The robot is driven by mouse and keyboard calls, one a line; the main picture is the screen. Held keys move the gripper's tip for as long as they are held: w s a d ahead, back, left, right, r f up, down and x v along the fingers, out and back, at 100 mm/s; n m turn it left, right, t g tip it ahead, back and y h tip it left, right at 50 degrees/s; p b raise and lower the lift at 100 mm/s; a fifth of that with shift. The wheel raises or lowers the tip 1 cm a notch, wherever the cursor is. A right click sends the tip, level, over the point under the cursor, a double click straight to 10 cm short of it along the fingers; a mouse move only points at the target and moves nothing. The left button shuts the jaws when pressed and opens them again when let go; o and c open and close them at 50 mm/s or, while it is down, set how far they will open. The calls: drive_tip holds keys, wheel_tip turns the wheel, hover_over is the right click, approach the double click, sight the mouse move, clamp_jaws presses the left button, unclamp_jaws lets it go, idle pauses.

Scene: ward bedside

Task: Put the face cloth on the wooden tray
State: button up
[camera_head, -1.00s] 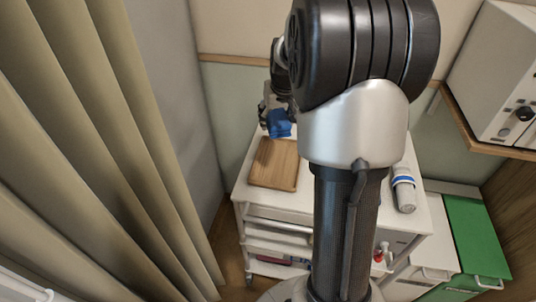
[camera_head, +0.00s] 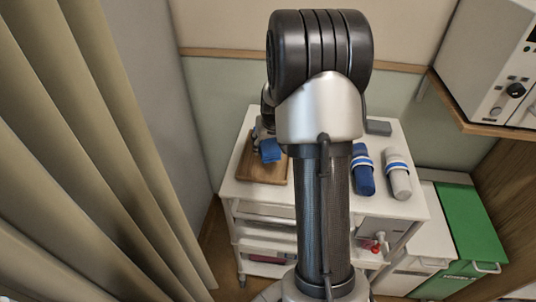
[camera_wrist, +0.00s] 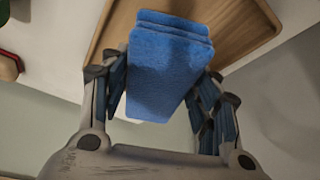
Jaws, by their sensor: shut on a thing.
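The face cloth is a folded blue cloth (camera_head: 270,151), also large in the middle of the wrist view (camera_wrist: 165,70). My gripper (camera_wrist: 163,95) is shut on it, with a finger on each side of the cloth. The wooden tray (camera_head: 262,173) lies on the white trolley top. In the head view the cloth is over the tray's right part. In the wrist view the tray (camera_wrist: 245,25) shows behind the cloth. I cannot tell whether the cloth touches the tray. My arm hides part of the gripper in the head view.
The white trolley top (camera_head: 408,207) also bears a blue bottle (camera_head: 362,170), a grey bottle (camera_head: 398,175) and a grey box (camera_head: 378,128) right of my arm. A curtain (camera_head: 95,160) hangs at the left. A shelf with a white device (camera_head: 490,70) is at the right.

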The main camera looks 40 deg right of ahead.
drive_tip(key=shift+f+b, duration=0.6)
drive_tip(key=shift+f, duration=1.35)
drive_tip(key=shift+f, duration=0.1)
drive_tip(key=o, duration=1)
